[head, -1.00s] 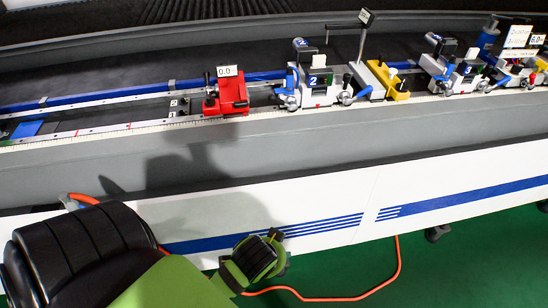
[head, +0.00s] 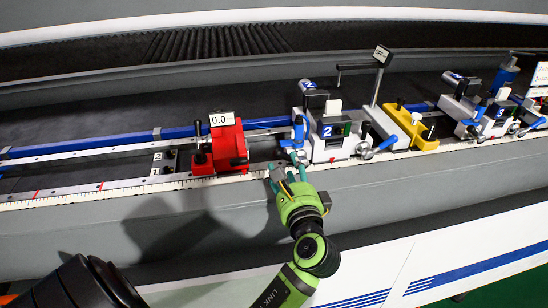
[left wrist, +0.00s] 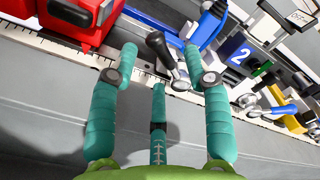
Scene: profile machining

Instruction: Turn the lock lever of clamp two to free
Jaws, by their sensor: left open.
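Clamp two (head: 327,143) is the grey and blue block with a blue "2" label, on the rail right of the red stop. Its label also shows in the left wrist view (left wrist: 237,54). My left gripper (head: 286,172) is at its lower left front corner, fingers spread. In the left wrist view the open left gripper (left wrist: 160,58) has a lever (left wrist: 160,48) with a black handle and silver hub between its fingertips; no firm grip shows. The fingers partly hide this corner in the head view. Another lever (left wrist: 284,110), blue-handled, is at the clamp's right. My right gripper is not in view.
The red stop (head: 228,148) with a "0.0" display stands close left of my fingers. A yellow block (head: 412,128) and clamp three (head: 490,115) stand to the right. The grey front ledge (head: 180,215) below the rail is clear.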

